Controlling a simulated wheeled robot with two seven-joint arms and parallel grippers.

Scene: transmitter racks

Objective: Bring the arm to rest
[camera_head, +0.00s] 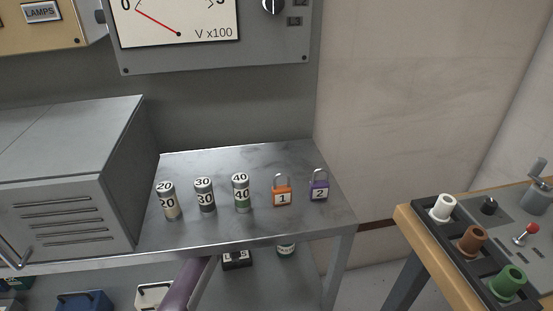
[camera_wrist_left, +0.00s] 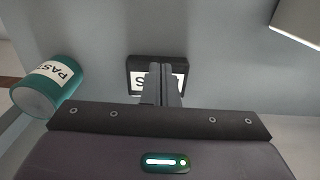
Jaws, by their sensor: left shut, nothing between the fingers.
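My left arm's purple link (camera_head: 188,286) comes up from the bottom edge of the head view, in front of the metal shelf unit. Its fingers cannot be made out there. In the left wrist view my left gripper (camera_wrist_left: 164,72) has its two fingers together with nothing between them. They stand in front of a black box with a white label (camera_wrist_left: 141,80), partly covering it; contact cannot be told. The box also shows below the shelf top in the head view (camera_head: 237,260). My right gripper is not in view.
A grey cabinet (camera_head: 62,215) stands left; a wood-edged console (camera_head: 410,222) stands right.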

